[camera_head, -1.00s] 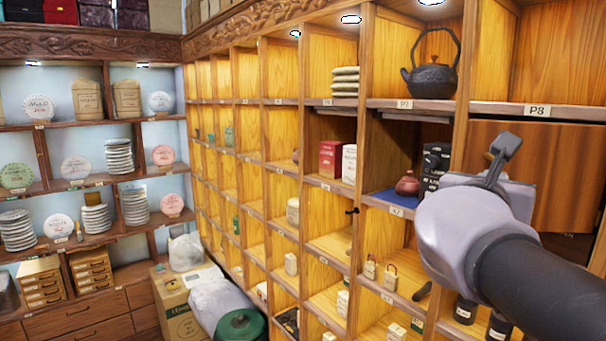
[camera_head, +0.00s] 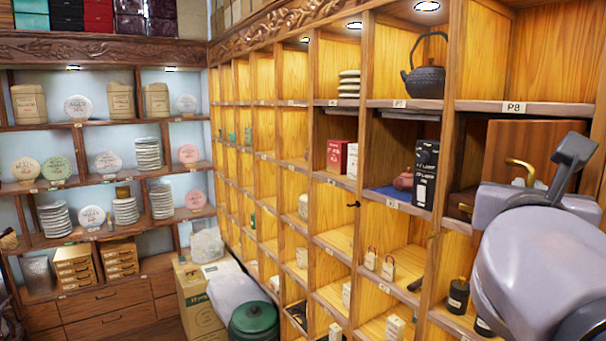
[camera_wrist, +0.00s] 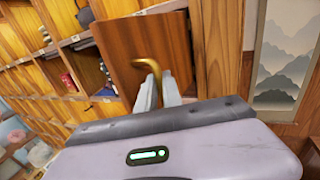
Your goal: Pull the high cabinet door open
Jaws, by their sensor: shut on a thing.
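The high cabinet door (camera_head: 530,143) is a brown wooden panel under the P8 shelf label. It also shows in the wrist view (camera_wrist: 145,40). It looks ajar, with a dark gap along its left edge; how wide the gap is cannot be told.
A black box (camera_head: 425,173) and a small reddish teapot (camera_head: 403,181) stand in the compartment left of the door. A dark iron kettle (camera_head: 426,70) sits above. Dark bottles (camera_head: 457,296) stand below. A landscape scroll (camera_wrist: 284,60) hangs right of the cabinet.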

